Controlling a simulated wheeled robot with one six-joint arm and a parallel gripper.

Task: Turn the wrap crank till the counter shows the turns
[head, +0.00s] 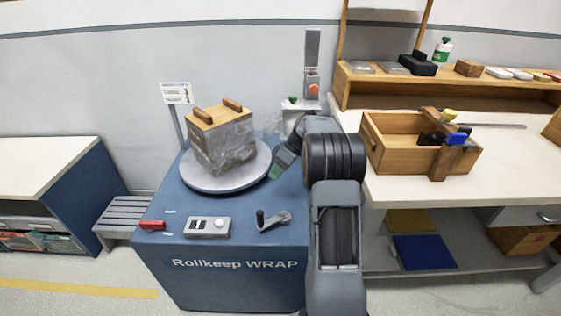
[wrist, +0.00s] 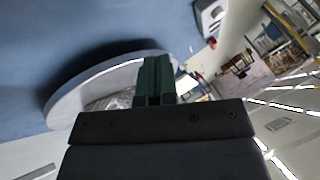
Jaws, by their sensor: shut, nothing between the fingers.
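The wrap crank (head: 273,220) sits on the front right of the blue machine top, with a dark upright knob at its left end. The counter box (head: 207,227) is to its left; its digits are too small to read. A wooden box wrapped in clear film (head: 222,144) stands on the round grey turntable (head: 197,182). My gripper (head: 278,171) is behind the crank, at the turntable's right edge, apart from the crank. In the wrist view the green fingers of my gripper (wrist: 154,78) are together and empty, with the turntable (wrist: 95,82) beyond them.
A red-handled tool (head: 152,225) lies left of the counter box. A sign (head: 176,94) stands behind the turntable. At right, a workbench holds a wooden tote (head: 400,158) with tools. A grey step stool (head: 120,214) is at left. The front machine top is clear around the crank.

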